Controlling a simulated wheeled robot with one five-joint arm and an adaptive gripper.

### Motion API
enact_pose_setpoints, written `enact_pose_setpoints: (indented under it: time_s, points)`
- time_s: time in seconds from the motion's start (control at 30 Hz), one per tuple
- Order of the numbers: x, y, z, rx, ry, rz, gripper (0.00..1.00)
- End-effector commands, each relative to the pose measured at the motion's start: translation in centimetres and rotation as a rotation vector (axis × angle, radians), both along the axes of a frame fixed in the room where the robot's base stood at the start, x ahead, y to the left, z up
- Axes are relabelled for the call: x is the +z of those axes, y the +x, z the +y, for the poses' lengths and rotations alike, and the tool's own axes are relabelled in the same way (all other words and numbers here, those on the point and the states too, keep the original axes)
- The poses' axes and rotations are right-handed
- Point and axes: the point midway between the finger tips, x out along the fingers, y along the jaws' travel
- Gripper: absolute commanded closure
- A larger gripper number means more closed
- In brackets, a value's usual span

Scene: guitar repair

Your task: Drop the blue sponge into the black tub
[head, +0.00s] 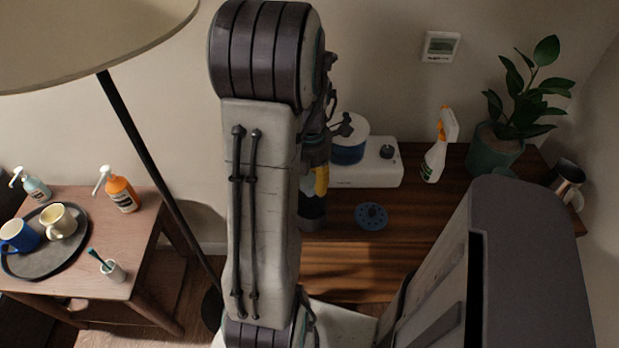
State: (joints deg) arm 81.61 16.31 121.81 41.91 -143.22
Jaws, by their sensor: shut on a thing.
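My gripper (335,128) shows only in part, as dark linkage behind the right edge of my upright arm, above the wooden cabinet. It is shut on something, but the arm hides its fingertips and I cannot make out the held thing. I do not see a blue sponge that I can tell for sure. I cannot pick out a black tub either. A yellow and dark thing (321,181) shows just below the gripper, half hidden by my arm.
The cabinet (425,228) holds a white appliance (370,172) with a blue-banded cylinder, a blue holed disc (371,216), a spray bottle (436,155), a potted plant (493,150) and a metal cup (567,176). At left stand a side table (150,224) and a floor lamp (130,140).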

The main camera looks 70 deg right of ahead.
Motion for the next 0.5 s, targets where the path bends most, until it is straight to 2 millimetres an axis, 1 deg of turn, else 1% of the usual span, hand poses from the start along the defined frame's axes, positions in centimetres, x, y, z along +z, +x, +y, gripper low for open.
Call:
enact_pose_setpoints:
  time_s: [0.07, 0.1, 0.4, 0.5]
  points:
    - [0.03, 0.0, 0.0, 0.0, 0.0, 0.0, 0.64]
    - [0.04, 0.0, 0.0, 0.0, 0.0, 0.0, 0.53]
    - [0.05, 0.0, -0.01, 0.0, 0.0, 0.0, 0.27]
    - [0.05, 0.0, -0.01, 0.0, 0.0, 0.0, 0.27]
